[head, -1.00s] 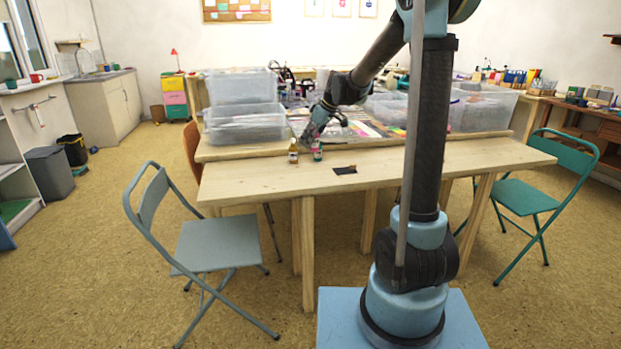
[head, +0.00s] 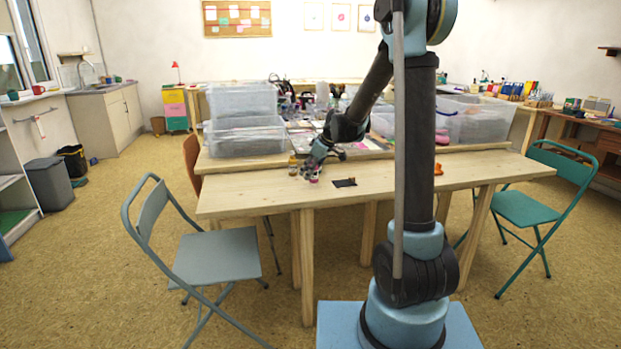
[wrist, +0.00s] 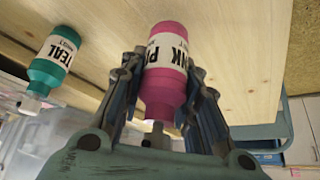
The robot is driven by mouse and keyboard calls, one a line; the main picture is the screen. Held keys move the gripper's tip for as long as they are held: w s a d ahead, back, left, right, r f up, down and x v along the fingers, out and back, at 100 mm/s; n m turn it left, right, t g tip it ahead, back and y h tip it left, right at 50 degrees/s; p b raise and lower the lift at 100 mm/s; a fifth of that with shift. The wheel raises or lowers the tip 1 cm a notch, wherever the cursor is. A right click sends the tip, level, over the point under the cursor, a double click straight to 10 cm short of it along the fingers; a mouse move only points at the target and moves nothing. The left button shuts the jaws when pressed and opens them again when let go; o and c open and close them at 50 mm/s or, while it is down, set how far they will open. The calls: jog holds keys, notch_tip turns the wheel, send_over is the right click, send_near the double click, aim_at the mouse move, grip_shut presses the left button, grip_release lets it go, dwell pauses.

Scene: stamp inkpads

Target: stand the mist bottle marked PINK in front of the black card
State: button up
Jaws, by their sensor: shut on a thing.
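The black card (head: 344,183) lies flat on the table to the right of the bottle.
A bottle marked TEAL MIST (wrist: 54,58) stands close by at the left of the wrist view. An amber bottle (head: 293,165) stands left of my gripper. Clear plastic bins (head: 246,137) stand behind.

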jog(key=shift+f, duration=1.05)
jog(key=o, duration=1.1)
jog(key=v, duration=1.1)
jog(key=s+d+r+m+h, duration=0.1)
jog(key=s+d+r+m, duration=0.1)
jog(key=s+d, duration=0.45)
jog(key=s+d+f+m+h, duration=0.1)
jog(key=s+d+f+m, duration=0.2)
jog(key=s, duration=0.7)
jog(key=s+d+f+m+h, duration=0.1)
jog(key=s+d+f+m, duration=0.2)
jog(key=s, duration=0.8)
jog(key=s+d+f+m+h, duration=0.2)
jog(key=s+d+f+m, duration=0.2)
jog(key=s, duration=0.6)
jog(key=d+f, duration=0.2)
jog(key=d, duration=0.1)
jog(key=shift+s+d+g, duration=0.15)
jog(key=shift+s+g, duration=0.2)
jog(key=shift+g, duration=0.05)
